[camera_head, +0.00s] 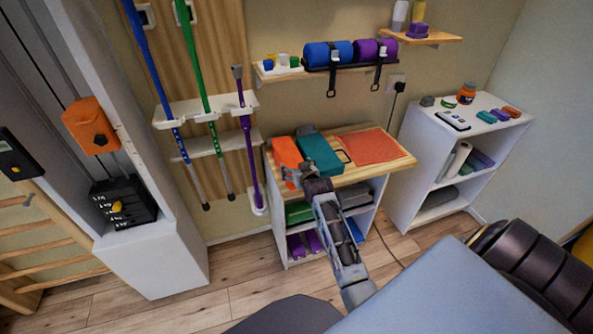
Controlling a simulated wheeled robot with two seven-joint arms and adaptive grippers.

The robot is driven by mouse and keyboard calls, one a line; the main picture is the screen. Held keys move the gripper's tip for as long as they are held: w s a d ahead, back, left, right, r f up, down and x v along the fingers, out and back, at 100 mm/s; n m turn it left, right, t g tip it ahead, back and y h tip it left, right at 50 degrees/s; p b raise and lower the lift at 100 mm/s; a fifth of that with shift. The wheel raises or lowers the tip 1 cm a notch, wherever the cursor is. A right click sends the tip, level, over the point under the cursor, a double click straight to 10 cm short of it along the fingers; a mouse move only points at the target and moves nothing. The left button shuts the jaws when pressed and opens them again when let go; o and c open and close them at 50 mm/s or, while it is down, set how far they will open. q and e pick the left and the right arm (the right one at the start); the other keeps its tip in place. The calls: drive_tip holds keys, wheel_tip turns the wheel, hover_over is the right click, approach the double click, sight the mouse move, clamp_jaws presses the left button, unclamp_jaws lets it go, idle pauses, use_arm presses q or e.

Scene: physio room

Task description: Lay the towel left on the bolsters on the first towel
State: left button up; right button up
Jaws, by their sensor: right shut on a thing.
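A flat red-orange cloth (373,146), which looks like a towel, lies on the right part of the wooden top of a low cabinet (400,162). My right gripper (291,177) is over the front left of that top, left of the cloth. It is shut at the lower end of a bright orange thing (287,151); I cannot tell whether this is a folded towel. My left gripper is not in view.
A teal case (320,152) stands on the cabinet top between the orange thing and the cloth. A wall shelf (268,75) with strapped blue and purple rolls hangs above. A white shelf unit (422,150) stands to the right. A grey-blue padded surface (430,295) fills the lower right.

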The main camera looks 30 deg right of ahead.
drive_tip(key=shift+f, duration=0.45)
drive_tip(key=o, duration=1)
drive_tip(key=shift+f, duration=0.1)
drive_tip(key=shift+o, duration=0.2)
